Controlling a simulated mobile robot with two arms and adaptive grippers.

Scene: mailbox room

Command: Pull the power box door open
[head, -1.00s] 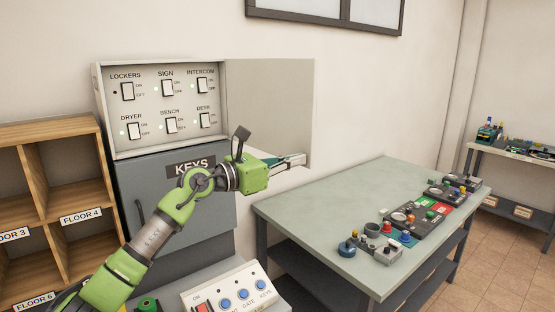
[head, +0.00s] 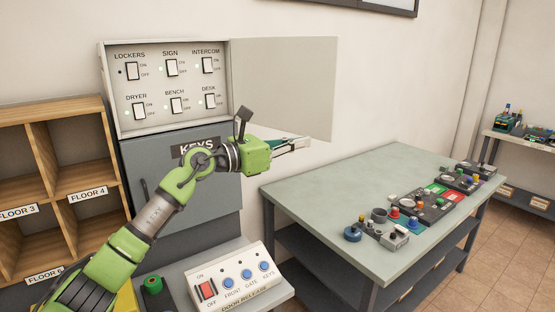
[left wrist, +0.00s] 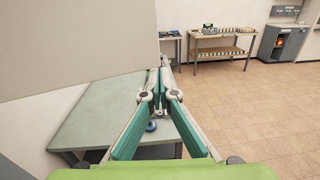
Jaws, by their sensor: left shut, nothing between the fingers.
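The power box (head: 150,117) is on the wall, with several labelled switches showing on its panel. Its flat grey door (head: 285,85) stands open, swung out to the right of the panel. My left gripper (head: 306,142) is shut and empty at the door's lower edge, toward its outer corner. In the left wrist view the shut fingertips (left wrist: 160,70) are beside the right edge of the door (left wrist: 80,35); I cannot tell whether they touch it. My right gripper is not in view.
A grey cabinet marked KEYS (head: 170,185) is below the box. A door release panel (head: 235,283) sits in front. A table (head: 330,190) with several button units stands right. Wooden shelves (head: 50,200) labelled by floor stand left. Tiled floor is free at far right.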

